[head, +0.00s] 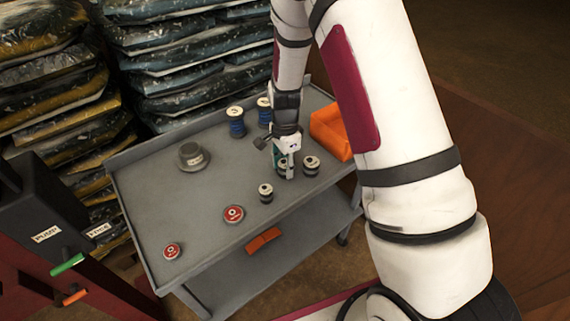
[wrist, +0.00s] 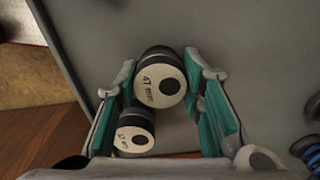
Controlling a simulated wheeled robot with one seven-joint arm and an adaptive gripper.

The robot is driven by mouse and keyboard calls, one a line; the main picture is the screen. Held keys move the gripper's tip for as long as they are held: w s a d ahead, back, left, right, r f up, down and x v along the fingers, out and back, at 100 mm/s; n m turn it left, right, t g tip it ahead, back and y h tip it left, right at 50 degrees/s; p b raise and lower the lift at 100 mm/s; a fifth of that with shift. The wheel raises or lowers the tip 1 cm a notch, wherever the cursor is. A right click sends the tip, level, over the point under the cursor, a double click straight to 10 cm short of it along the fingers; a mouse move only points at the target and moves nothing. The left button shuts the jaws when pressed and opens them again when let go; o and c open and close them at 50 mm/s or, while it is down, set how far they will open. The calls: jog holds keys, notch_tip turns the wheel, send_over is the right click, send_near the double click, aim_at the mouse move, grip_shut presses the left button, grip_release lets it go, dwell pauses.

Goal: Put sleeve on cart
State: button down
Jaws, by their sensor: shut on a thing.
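The grey cart (head: 150,205) stands ahead of me, its top deck also filling much of the wrist view (wrist: 270,60). My gripper (head: 287,170) points down over the deck's right part. In the head view the fingers partly hide this sleeve. I cannot tell whether its base touches the deck. In the head view, similar sleeves stand left (head: 266,193) and right (head: 311,166) of my gripper.
A grey cup-like part (head: 192,157) and two red discs (head: 233,214) sit on the left and front. The deck's middle is clear. Stacked bags (head: 190,70) rise behind.

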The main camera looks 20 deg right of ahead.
jog(key=shift+f, duration=0.1)
jog(key=c, duration=1.1)
grip_release()
